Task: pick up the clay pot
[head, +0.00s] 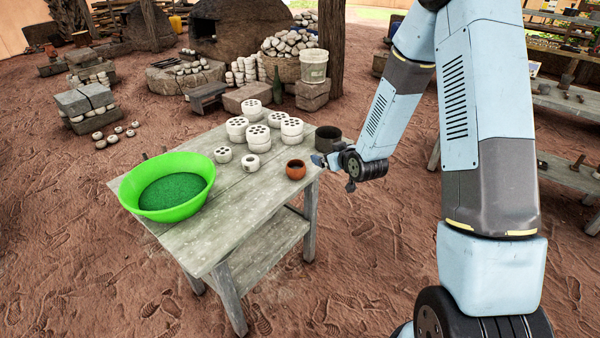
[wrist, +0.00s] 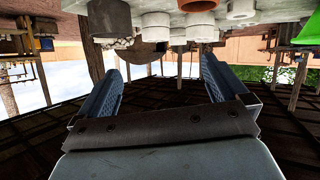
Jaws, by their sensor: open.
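The clay pot (head: 295,169) is a small, round, orange-brown pot with a dark opening. It stands upright near the right edge of the wooden table (head: 240,215). In the upside-down wrist view, part of the pot (wrist: 198,5) shows at the top edge, cut off by the frame. My gripper (head: 320,160) is at the table's right edge, just right of the pot and apart from it. In the wrist view my gripper (wrist: 160,62) has its two blue fingers spread wide with nothing between them.
A dark grey cylindrical pot (head: 328,138) stands close behind my gripper. White pierced clay pieces (head: 257,134) stand behind the pot, and a small white ring-like piece (head: 252,162) to its left. A green basin (head: 168,185) fills the table's left end. The table's front is clear.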

